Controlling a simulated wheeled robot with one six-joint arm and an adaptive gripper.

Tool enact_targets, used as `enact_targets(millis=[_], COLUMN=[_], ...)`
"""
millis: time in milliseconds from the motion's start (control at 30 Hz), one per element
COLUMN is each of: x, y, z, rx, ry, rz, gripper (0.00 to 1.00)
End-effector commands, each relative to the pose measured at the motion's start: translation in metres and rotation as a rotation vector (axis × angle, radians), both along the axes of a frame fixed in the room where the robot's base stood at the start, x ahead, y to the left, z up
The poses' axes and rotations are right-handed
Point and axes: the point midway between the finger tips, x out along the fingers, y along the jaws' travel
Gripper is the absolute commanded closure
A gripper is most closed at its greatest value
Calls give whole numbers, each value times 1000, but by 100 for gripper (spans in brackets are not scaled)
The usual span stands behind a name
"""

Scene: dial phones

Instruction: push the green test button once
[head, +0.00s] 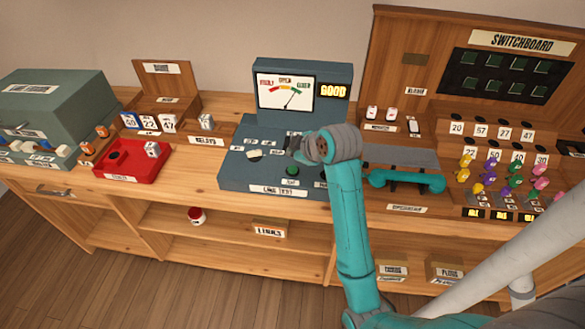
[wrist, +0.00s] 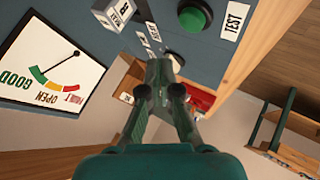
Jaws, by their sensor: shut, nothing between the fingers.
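The round green test button (head: 292,170) sits on the sloping top of the blue-grey line test box (head: 235,170). In the wrist view the green button (wrist: 194,17) is near the top edge, beside a white TEST label (wrist: 234,20). My gripper (head: 294,146) is over the box, just behind the button in the head view. In the wrist view my gripper (wrist: 160,68) has its fingers together and empty, below the button in the picture. I see a gap between them in that picture; height above the panel is hard to judge.
The box's meter (head: 285,92) stands behind, with a lit GOOD sign (head: 334,91). A white piece (head: 255,154) is on the panel left of the button. A teal handset (head: 405,181) lies to the right, and a red tray (head: 130,160) is to the left.

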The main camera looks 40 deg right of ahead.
Motion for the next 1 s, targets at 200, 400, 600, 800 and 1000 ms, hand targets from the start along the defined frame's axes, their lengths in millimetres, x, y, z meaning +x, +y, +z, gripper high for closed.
enact_targets(millis=[200,400,600,800,1000], x=[0,0,0,0,0], y=[0,0,0,0,0], z=[16,17,17,17,17], rx=[-1,1,1,1,1], ry=[-1,1,1,1,1], rz=[1,1,1,1,1], gripper=[100,100,100,100,100])
